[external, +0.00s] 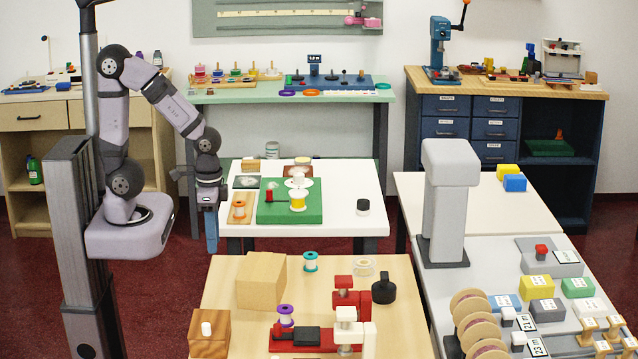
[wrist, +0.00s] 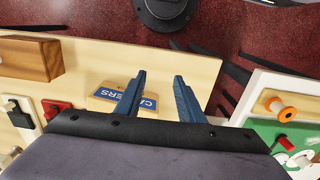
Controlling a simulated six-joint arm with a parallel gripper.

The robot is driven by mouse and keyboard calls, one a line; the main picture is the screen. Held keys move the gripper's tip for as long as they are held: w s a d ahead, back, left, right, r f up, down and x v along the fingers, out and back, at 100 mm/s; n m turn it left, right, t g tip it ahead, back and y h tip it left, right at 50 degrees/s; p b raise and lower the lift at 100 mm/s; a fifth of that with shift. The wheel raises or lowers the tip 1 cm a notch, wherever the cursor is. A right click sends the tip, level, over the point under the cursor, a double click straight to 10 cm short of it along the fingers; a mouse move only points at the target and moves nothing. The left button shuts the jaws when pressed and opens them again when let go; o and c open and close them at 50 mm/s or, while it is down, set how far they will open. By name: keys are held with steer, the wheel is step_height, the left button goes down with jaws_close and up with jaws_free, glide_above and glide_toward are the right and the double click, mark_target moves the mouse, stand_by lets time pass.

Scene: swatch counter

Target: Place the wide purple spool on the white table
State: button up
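A purple spool (external: 286,314) stands on the light wooden table (external: 225,292), just behind a red-and-black device; I cannot make it out in the wrist view. The white table (external: 345,185) stands behind the wooden table and carries a green board. My gripper (external: 211,245) hangs pointing down, left of the white table's front left corner and well away from the purple spool. In the wrist view my two blue fingers (wrist: 160,76) are apart with nothing between them.
A cardboard box (external: 261,280), a teal spool (external: 310,261), a wooden block (external: 209,334) and a red-and-white device (external: 350,300) crowd the wooden table. An orange spool (external: 239,208) and a black-topped jar (external: 363,207) are on the white table. Its front right is mostly bare.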

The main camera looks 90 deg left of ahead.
steer(key=shift+w+r, duration=0.1)
steer(key=shift+r, duration=0.05)
step_height(320, 180, up, 5)
steer(key=t+p, duration=0.2)
steer(key=p, duration=0.4)
glide_above(285, 308)
steer(key=s, duration=0.1)
steer(key=f, duration=0.7)
steer(key=shift+s+a+f, duration=0.1)
steer(key=shift+s+a, duration=0.05)
steer(key=shift+s, duration=0.05)
steer(key=shift+w+f+p, duration=0.25)
steer(key=shift+f+p, duration=0.3)
steer(key=shift+f, duration=0.7)
steer(key=shift+w+f+p, duration=0.25)
steer(key=shift+f+p, duration=0.3)
steer(key=shift+f, duration=0.75)
steer(key=shift+w+f+p, duration=0.25)
steer(key=shift+f+p, duration=0.3)
steer(key=shift+f, duration=0.7)
steer(key=c, duration=0.8)
steer(key=shift+r, duration=0.2)
